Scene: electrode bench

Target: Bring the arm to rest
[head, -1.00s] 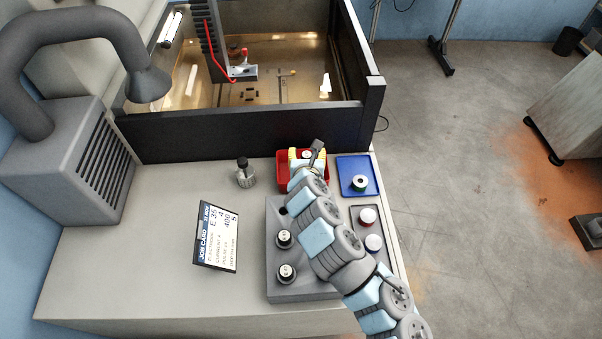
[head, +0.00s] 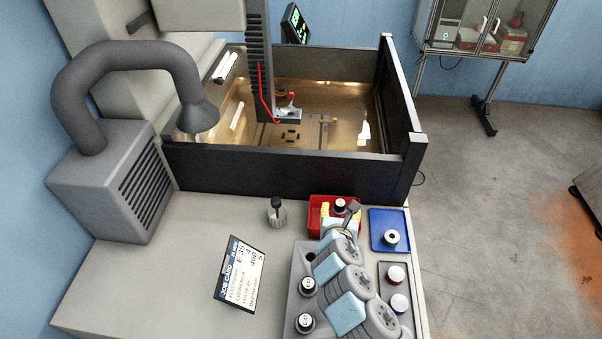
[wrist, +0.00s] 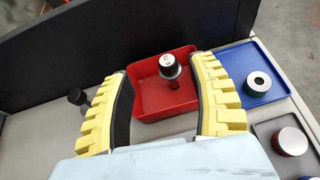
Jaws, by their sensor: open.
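My gripper (wrist: 160,100) is open, its two yellow-ribbed fingers spread wide in the wrist view with nothing between them touching. In the head view my arm reaches up from the lower right, and the gripper (head: 338,222) is over the near side of the red tray (head: 314,203), partly hidden by my own wrist. The electrode's cap (head: 340,204) shows just past the gripper.
A blue tray (head: 378,215) with a green-ringed part is right of the red tray. A dark tank wall (head: 290,172) rises behind.

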